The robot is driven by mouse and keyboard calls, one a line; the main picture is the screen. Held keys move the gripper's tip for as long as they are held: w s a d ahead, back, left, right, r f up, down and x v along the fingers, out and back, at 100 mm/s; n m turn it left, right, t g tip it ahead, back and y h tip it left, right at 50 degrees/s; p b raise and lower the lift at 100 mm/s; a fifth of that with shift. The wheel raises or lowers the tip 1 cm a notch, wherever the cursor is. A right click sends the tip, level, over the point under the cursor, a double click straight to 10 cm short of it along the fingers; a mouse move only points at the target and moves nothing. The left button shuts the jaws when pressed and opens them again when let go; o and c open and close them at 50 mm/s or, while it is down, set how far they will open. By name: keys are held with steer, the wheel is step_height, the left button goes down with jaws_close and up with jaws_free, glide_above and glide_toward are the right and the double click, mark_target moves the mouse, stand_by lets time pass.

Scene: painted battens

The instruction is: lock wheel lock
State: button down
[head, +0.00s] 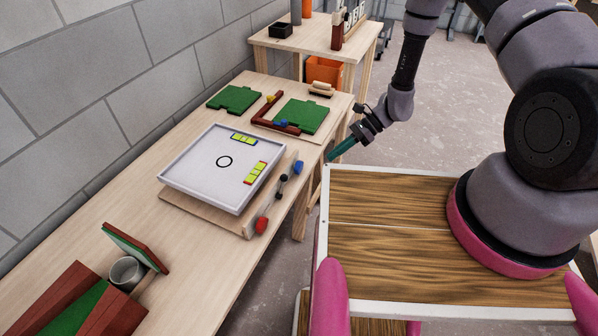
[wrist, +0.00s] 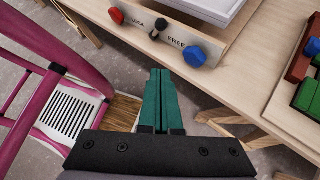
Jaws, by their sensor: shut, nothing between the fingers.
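A white tray box (head: 222,165) stands on a wooden base at the edge of the long table. On the base's front panel (wrist: 185,32) are a red knob (head: 261,226), a small black lever (head: 283,184) and a blue knob (head: 298,167). In the wrist view the black lever (wrist: 158,27) sits between the red knob (wrist: 116,16) and the blue knob (wrist: 195,56). The word FREE is beside it toward the blue knob; the other label is hard to read. My gripper (head: 332,156) is shut and empty, apart from the panel, with its teal fingers (wrist: 160,75) pointing toward it.
Green boards (head: 301,116) and a dark red L-shaped piece (head: 266,118) lie behind the tray. A metal cup (head: 127,272) and red blocks (head: 68,300) are at the near left. A second table (head: 345,42) stands behind. The floor beside the table is open.

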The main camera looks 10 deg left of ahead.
glide_toward(282, 185)
steer(key=shift+s+a+f, duration=0.1)
steer(key=shift+a+f, duration=1.25)
steer(key=shift+f, duration=0.25)
steer(key=shift+s+r+t, duration=0.15)
steer(key=shift+r+t, duration=0.05)
steer(key=shift+t, duration=0.1)
